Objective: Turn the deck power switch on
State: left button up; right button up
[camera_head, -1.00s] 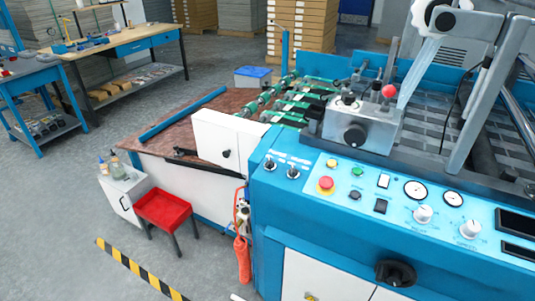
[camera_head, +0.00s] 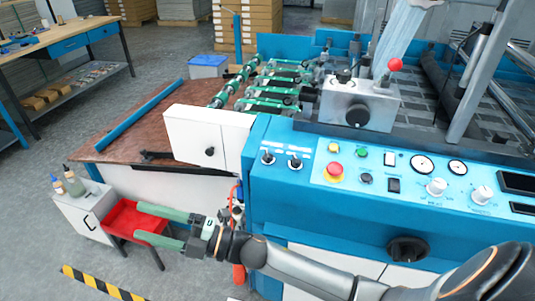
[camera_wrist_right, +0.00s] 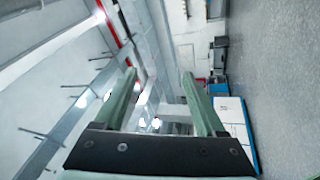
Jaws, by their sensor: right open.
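The blue machine's control panel (camera_head: 370,180) carries several controls, and I cannot read which one is labelled deck power. Two small toggle switches (camera_head: 281,161) sit at its left end. A large black rotary switch (camera_head: 407,250) is on the front below the panel. My right gripper (camera_head: 137,222) is open and empty, pointing left in front of the red stool, left of and below the panel. Its two green fingers (camera_wrist_right: 159,74) show apart in the right wrist view. My left gripper is out of view.
A red emergency button (camera_head: 335,168) and gauges (camera_head: 422,165) share the panel. A red stool (camera_head: 133,219) and a white cabinet (camera_head: 83,213) with bottles stand at the left. A workbench (camera_head: 60,40) stands farther back.

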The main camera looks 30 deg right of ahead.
jog(key=s+a+r+n+g+y+b, duration=0.1)
jog(key=a+r+n+g+y, duration=0.2)
jog(key=n+g, duration=0.7)
jog(key=n+g+h+b, duration=0.1)
jog(key=n+h+b, duration=0.4)
jog(key=n+h, duration=1.3)
send_near(268, 153)
jog(key=f, duration=0.2)
jog(key=w+a+f+m+h+b, duration=0.1)
jog(key=f, duration=0.2)
jog(key=f+m+h, duration=0.1)
jog(key=f, duration=0.2)
jog(key=shift+w+a+f, duration=0.1)
jog(key=shift+w+a, duration=0.1)
jog(key=shift+w, duration=0.2)
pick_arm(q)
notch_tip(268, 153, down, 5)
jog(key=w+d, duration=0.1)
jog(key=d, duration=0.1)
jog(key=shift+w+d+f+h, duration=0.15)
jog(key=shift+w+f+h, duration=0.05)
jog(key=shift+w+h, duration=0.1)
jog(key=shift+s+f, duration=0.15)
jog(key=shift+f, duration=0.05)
pick_arm(e)
grip_shut()
